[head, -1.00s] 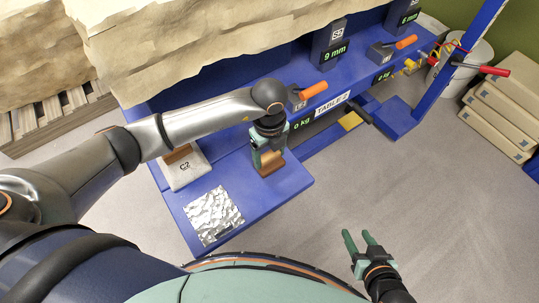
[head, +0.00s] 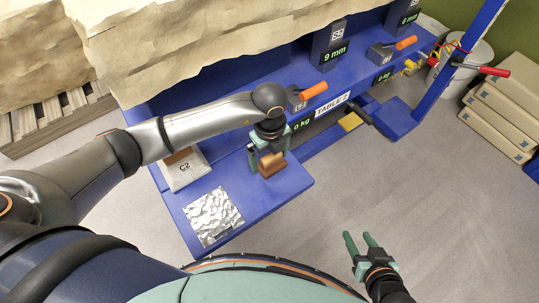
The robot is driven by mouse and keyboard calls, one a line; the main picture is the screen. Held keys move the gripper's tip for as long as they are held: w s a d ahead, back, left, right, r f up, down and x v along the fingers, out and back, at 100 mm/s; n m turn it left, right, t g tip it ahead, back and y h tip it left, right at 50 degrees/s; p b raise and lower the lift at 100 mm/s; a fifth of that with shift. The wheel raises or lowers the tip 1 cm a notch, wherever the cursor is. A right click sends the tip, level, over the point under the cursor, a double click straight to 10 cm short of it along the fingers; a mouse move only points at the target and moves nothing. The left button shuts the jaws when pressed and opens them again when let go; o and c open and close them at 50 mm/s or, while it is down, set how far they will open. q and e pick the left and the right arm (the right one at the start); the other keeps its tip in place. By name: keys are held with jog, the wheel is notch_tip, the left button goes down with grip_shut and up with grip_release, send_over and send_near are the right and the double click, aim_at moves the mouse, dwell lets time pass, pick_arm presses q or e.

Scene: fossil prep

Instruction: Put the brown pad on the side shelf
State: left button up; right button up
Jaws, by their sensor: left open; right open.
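The brown pad (head: 271,165) stands on the blue side shelf (head: 286,190), near its right part. My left gripper (head: 266,157) is directly over the pad, its green fingers open on either side of it. Part of the pad is hidden by the gripper, and I cannot tell whether a finger still touches it. My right gripper (head: 360,237) is open and empty, over the floor to the right of the shelf.
Orange-handled clamps (head: 313,91) line the blue table edge. Grey floor (head: 420,200) is free at right.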

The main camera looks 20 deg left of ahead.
aim_at(270, 157)
pick_arm(q)
notch_tip(270, 157, up, 12)
jog(key=p, duration=0.2)
dwell(0.5)
